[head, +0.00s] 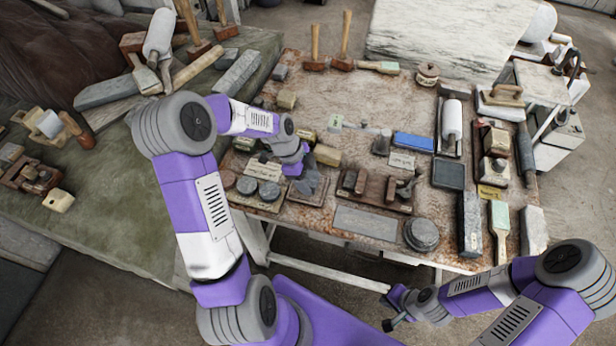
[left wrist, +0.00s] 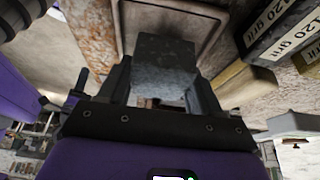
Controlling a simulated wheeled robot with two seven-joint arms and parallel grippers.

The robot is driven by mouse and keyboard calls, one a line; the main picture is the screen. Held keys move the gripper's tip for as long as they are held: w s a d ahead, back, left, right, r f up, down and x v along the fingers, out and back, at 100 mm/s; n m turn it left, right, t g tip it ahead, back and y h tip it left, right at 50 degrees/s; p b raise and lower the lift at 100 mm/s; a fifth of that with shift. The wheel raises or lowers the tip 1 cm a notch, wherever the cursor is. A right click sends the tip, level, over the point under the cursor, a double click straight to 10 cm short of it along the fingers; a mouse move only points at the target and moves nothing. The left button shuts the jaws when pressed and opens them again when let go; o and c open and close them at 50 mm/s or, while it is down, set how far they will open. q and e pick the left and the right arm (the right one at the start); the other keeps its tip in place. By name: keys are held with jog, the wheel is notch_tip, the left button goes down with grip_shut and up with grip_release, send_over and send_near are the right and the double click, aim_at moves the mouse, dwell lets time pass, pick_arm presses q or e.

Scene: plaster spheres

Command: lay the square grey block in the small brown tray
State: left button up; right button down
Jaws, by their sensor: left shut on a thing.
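The square grey block (left wrist: 166,62) is between the two fingers of my left gripper (left wrist: 163,85) in the left wrist view. In the head view my left gripper (head: 306,178) is over the small brown tray (head: 317,203) at the table's front left, and partly hides it. In the left wrist view the tray (left wrist: 205,22) shows its pale floor and rounded rim behind the block. I cannot tell whether the block touches the tray floor. My right gripper (head: 392,312) is off the table's front edge, low in the head view; its fingers are too small to judge.
A flat grey slab (head: 366,222) lies near the front edge.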

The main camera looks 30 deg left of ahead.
pick_arm(q)
jog(key=shift+f+b, duration=0.6)
jog(key=shift+f, duration=0.15)
jog(key=o, duration=1.4)
jog(key=shift+r, duration=0.1)
jog(key=shift+r+p, duration=1.4)
jog(key=shift+r, duration=0.5)
